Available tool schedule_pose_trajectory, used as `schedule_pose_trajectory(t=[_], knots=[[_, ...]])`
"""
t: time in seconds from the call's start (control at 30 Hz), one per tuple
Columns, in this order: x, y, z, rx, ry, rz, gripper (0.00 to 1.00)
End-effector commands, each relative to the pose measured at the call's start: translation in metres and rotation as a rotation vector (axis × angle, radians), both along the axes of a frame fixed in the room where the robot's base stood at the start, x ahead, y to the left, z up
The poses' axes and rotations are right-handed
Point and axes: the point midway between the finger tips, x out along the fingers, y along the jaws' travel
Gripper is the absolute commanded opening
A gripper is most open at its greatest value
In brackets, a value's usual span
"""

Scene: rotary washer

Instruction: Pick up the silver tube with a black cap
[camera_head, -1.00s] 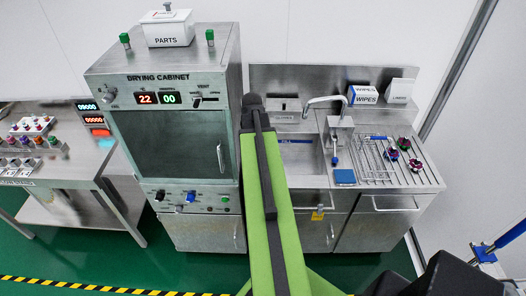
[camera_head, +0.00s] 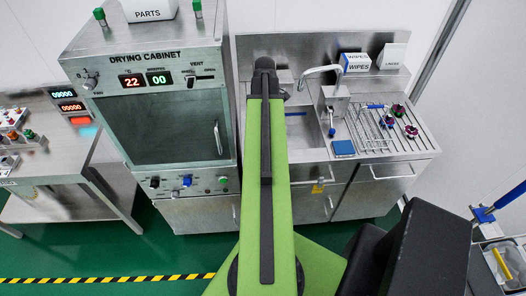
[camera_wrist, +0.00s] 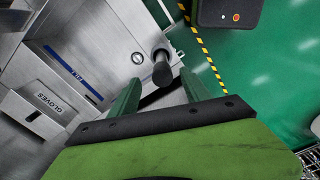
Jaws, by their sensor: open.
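In the wrist view, the two green fingers of my gripper (camera_wrist: 160,80) are apart, with nothing seen clamped between them. A dark round-ended piece on a short dark stem (camera_wrist: 162,68) shows between and beyond the fingertips, by the edge of a steel surface. I cannot tell whether it is the silver tube with a black cap, or whether it touches the fingers. No silver tube is clearly visible in the head view. There my green arm reaches forward toward the steel sink unit (camera_head: 395,172), and the fingers are hidden.
The drying cabinet (camera_head: 160,125) stands left of my arm, with a PARTS box (camera_head: 148,10) on top. A button bench (camera_head: 60,170) is at far left. A rack (camera_head: 375,130) with several coloured parts lies right of the sink. Green floor is open in front.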

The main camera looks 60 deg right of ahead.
Motion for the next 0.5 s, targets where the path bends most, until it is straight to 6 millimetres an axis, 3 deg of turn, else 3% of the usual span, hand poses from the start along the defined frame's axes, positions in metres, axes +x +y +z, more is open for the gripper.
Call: schedule_pose_trajectory(t=[0.03,0.2,0.5], knots=[[-0.001,-0.001,-0.022,0.000,0.000,-0.001,0.56],[-0.002,-0.002,-0.051,0.000,0.000,-0.004,0.56],[-0.002,-0.001,-0.059,0.000,0.000,-0.005,0.56]])
